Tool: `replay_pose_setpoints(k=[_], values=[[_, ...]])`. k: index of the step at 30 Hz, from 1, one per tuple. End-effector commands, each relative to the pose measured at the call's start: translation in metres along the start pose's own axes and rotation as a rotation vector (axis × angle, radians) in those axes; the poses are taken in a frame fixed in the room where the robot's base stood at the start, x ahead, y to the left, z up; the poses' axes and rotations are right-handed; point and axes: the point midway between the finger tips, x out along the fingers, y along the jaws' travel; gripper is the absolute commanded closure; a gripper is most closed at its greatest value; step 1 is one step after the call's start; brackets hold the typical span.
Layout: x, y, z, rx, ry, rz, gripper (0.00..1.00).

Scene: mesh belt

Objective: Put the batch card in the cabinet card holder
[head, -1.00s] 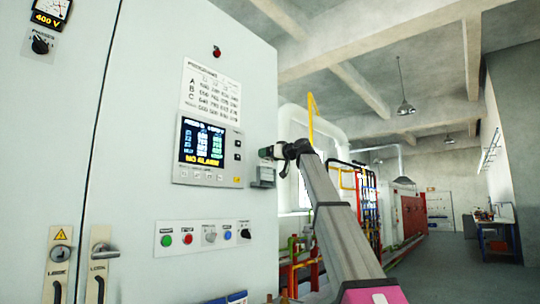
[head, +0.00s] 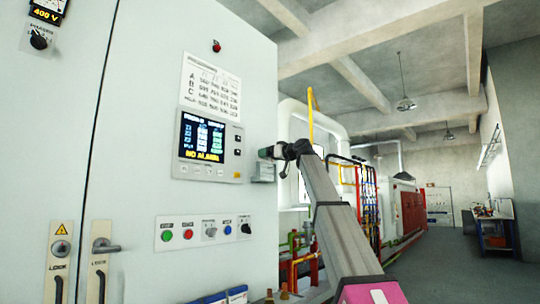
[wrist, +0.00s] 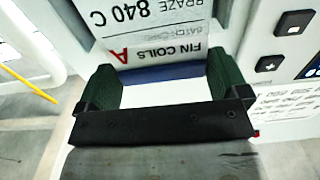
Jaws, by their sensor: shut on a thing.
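The batch card (wrist: 155,43) shows in the wrist view, white with upside-down print "FIN COILS A" and "BRAZE 840 C" and a blue band at its near end. My gripper (wrist: 162,85) is shut on it, a green pad at each side. Dark grey rails, apparently the card holder (wrist: 72,22), flank the card at the top of the view. I cannot tell how far the card sits between them. In the head view, my gripper (head: 268,152) is at the cabinet's right edge, just above the small grey holder (head: 263,173). The card cannot be made out there.
The pale cabinet (head: 140,95) fills the left, with a lit display (head: 203,141), a printed chart (head: 211,88), a row of buttons (head: 205,232) and door handles (head: 104,247). Pipes (head: 360,200) stand behind my arm. Grey floor is open at the right.

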Motion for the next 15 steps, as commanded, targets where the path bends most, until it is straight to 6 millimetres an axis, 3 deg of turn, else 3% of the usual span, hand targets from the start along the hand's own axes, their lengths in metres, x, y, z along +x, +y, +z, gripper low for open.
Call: replay_pose_setpoints(k=[9,15], values=[[-0.002,0.0,0.0,0.0,0.0,0.001,0.0],[-0.026,-0.001,0.001,-0.001,0.001,0.001,0.0]])
